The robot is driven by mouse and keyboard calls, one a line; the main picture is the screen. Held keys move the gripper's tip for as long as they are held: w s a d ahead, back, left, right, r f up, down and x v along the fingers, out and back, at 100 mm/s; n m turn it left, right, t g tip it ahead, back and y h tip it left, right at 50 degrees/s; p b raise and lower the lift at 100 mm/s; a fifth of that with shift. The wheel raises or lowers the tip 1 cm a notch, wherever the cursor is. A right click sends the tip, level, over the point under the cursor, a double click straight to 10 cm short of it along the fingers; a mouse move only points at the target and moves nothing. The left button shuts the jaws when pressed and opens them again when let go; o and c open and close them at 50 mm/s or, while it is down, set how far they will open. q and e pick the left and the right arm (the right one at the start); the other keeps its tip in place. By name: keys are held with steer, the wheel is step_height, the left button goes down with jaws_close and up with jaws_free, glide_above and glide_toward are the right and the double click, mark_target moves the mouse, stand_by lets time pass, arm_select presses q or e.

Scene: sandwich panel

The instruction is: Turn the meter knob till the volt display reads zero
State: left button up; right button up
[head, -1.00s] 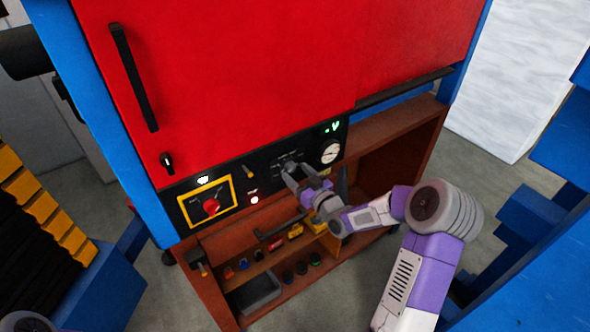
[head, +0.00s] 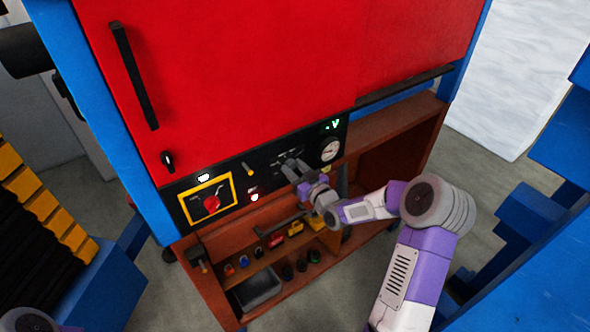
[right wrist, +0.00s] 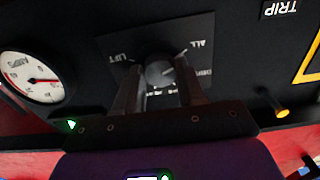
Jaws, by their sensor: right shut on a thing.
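The meter knob (right wrist: 160,71) is a small round dark knob on a grey label plate, seen in the right wrist view. My right gripper (right wrist: 160,80) has one finger on each side of it and is shut on it. In the head view my right gripper (head: 292,165) reaches the black panel from the right and covers most of the knob. The volt display (head: 332,125) glows green above the round gauge; I make out a "V", but its digits are too small to read. My left gripper is not in view.
A round white gauge (head: 330,150) sits right of the knob. A red rotary switch (head: 211,204) on a yellow plate and a small yellow lever (head: 248,169) are to the left. Below is a brown shelf (head: 212,241) with small parts and a grey bin (head: 258,289).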

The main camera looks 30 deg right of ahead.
steer(key=shift+m, duration=0.3)
steer(key=shift+m+b, duration=0.45)
steer(key=shift+m, duration=0.05)
steer(key=shift+f+m+b, duration=0.1)
steer(key=shift+m+b, duration=0.35)
steer(key=shift+m, duration=3.05)
steer(key=o, duration=1)
steer(key=shift+o, duration=0.2)
steer(key=s+b, duration=0.1)
steer(key=s, duration=0.6)
steer(key=shift+s+d, duration=0.3)
